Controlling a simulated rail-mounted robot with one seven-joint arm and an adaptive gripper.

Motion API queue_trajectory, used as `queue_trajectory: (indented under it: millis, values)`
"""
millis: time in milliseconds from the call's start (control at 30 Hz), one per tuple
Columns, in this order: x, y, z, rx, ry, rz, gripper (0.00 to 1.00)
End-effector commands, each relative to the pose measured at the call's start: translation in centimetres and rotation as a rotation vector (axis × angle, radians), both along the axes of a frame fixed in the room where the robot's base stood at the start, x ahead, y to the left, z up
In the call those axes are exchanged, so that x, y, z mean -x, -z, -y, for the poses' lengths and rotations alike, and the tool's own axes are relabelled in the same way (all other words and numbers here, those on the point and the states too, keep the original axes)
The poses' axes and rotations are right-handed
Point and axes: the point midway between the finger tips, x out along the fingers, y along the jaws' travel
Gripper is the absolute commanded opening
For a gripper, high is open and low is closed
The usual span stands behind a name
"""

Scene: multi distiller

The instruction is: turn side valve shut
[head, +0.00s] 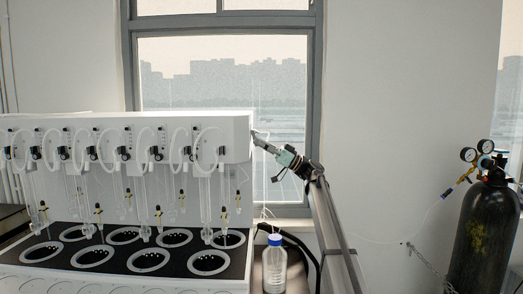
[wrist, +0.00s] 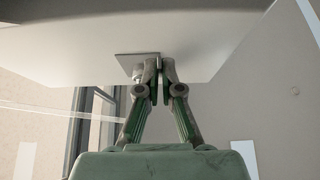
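The side valve (wrist: 137,72) sits on a small square plate (wrist: 128,60) on the right side of the white distiller (head: 150,122). In the wrist view only a small silver part of the valve shows, just left of my fingertips. My gripper (wrist: 159,72) reaches up to the plate with its two fingers close together, shut on a thin part of the valve that they mostly hide. In the head view my gripper (head: 257,136) touches or nearly touches the upper right side of the distiller. The valve is too small to make out there.
Glass tubes and round heating wells (head: 207,262) line the distiller's front. A blue-capped bottle (head: 274,268) stands below my arm. A dark gas cylinder (head: 482,235) with gauges stands at the far right. A window (head: 225,90) is behind. The space right of my arm is mostly clear.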

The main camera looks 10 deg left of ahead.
Motion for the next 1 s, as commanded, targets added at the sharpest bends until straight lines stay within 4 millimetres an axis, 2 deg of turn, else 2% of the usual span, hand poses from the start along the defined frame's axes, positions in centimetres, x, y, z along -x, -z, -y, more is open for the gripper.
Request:
queue_trajectory:
  millis: [333,400,433,767,1000]
  values:
    - [0.0,0.0,-0.1,-0.011,-0.001,-0.002,0.0]
    - [0.0,0.0,-0.1,-0.011,-0.001,-0.002,0.25]
    - [0.0,0.0,-0.1,-0.011,-0.001,-0.002,0.29]
    - [0.0,0.1,0.1,-0.01,0.0,-0.002,0.29]
    - [-0.2,1.4,2.2,-0.011,0.002,-0.003,0.29]
